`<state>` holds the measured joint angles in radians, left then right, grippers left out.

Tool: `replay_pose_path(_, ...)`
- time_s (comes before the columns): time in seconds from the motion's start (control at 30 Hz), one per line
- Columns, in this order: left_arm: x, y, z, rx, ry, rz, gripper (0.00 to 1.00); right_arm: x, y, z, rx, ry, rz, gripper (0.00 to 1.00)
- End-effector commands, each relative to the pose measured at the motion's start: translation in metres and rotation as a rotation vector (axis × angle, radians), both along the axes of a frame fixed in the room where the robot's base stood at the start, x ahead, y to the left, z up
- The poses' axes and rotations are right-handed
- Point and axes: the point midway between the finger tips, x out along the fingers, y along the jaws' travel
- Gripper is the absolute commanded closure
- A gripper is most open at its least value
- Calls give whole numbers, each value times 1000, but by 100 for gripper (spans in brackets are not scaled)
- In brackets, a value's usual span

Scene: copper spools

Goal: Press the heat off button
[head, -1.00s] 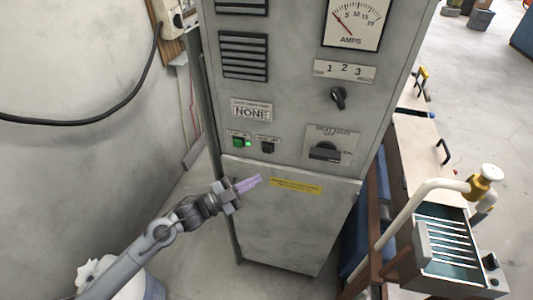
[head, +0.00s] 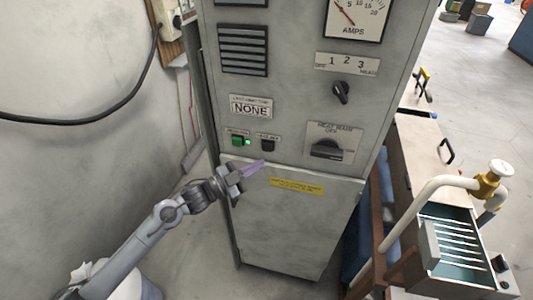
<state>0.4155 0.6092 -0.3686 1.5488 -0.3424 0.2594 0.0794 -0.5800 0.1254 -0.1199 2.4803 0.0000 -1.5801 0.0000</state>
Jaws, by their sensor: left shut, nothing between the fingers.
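The black heat off button (head: 268,145) is on the front of the grey cabinet (head: 290,232), just right of the lit green button (head: 238,141). A small label sits above each button. My left gripper (head: 258,167) is shut and empty. Its purple fingertips point up and right, just below the black button in the picture, near the seam above the lower panel. I cannot tell the exact gap to the cabinet face. My right gripper is not in view.
Above and right are a black knob (head: 341,92), a heat main switch (head: 327,149) and an amps meter (head: 354,16). A bench with pipes and a slatted tray (head: 428,243) stands at right. A black cable (head: 75,120) hangs along the left wall.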

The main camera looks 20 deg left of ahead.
Motion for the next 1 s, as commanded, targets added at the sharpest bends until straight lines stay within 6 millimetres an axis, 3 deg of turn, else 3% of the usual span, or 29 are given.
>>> replay_pose_path(0.1,14,2,-2,0,-3,2,100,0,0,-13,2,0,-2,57)
replay_pose_path(0.4,34,2,0,0,-2,0,100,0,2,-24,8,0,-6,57)
replay_pose_path(1.0,37,3,1,0,0,0,100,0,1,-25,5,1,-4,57)
